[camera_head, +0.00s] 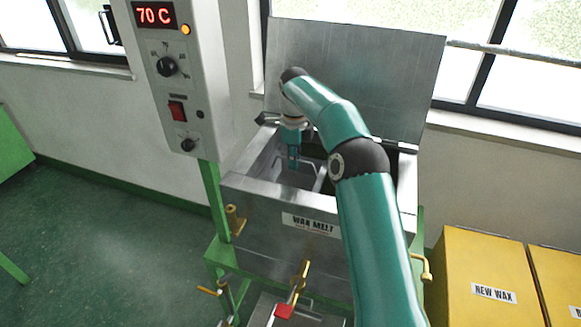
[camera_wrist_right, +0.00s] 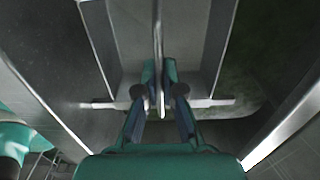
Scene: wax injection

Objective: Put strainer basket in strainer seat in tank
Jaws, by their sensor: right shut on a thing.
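The metal wax melt tank (camera_head: 262,205) stands at the centre of the head view with its lid (camera_head: 390,75) raised. My right gripper (camera_head: 293,165) reaches down into the tank opening. In the right wrist view my right gripper (camera_wrist_right: 162,85) is shut on a thin upright metal bar, which looks like the handle (camera_wrist_right: 158,35) of the strainer basket. The basket's body and the strainer seat are hard to tell apart inside the dark tank. Whether the basket touches the seat cannot be told. My left gripper is not in view.
A control box (camera_head: 185,90) reading 70 C stands at the tank's left. Brass valves (camera_head: 302,275) stick out in front. The tank walls closely surround my right gripper.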

